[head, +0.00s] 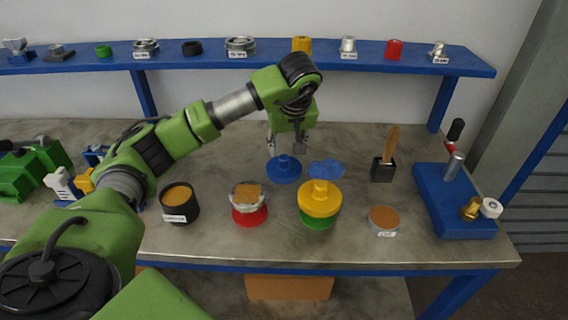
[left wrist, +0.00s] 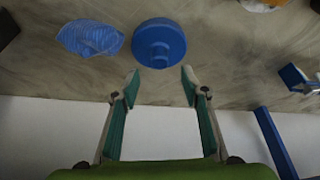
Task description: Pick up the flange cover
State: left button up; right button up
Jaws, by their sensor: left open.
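A blue round flange cover (head: 284,169) with a raised knob lies on the bench. It also shows in the left wrist view (left wrist: 159,43), just ahead of the fingertips and centred between them. My left gripper (head: 287,148) is open and empty, pointing down above and slightly behind the blue cover; its two fingers also show in the left wrist view (left wrist: 160,83), apart from the cover. A similar yellow cover (head: 319,195) sits on a green vessel (head: 318,222). My right gripper is not in view.
A crumpled blue cloth (head: 326,169) lies close right of the blue cover. A red vessel (head: 250,216), a black pot (head: 179,203) and a brown-topped dish (head: 383,219) stand nearer the front edge. A brush in a black block (head: 383,170) and a blue fixture (head: 445,203) are right.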

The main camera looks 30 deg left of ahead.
aim_at(284, 156)
pick_arm(q)
jog(key=shift+w+a+f, duration=0.15)
jog(key=shift+w+f, duration=0.05)
jog(key=shift+f, duration=0.4)
jog(key=shift+w+a+f, duration=0.1)
jog(key=shift+f, duration=0.15)
jog(key=shift+w+a+f, duration=0.1)
jog(key=shift+f, duration=0.15)
jog(key=p+x, duration=0.1)
jog(key=x, duration=0.3)
jog(key=shift+w+a+f, duration=0.1)
jog(key=shift+a+f, duration=0.1)
jog(key=shift+f, duration=0.15)
jog(key=shift+r, duration=0.1)
jog(key=c, duration=1)
grip_shut()
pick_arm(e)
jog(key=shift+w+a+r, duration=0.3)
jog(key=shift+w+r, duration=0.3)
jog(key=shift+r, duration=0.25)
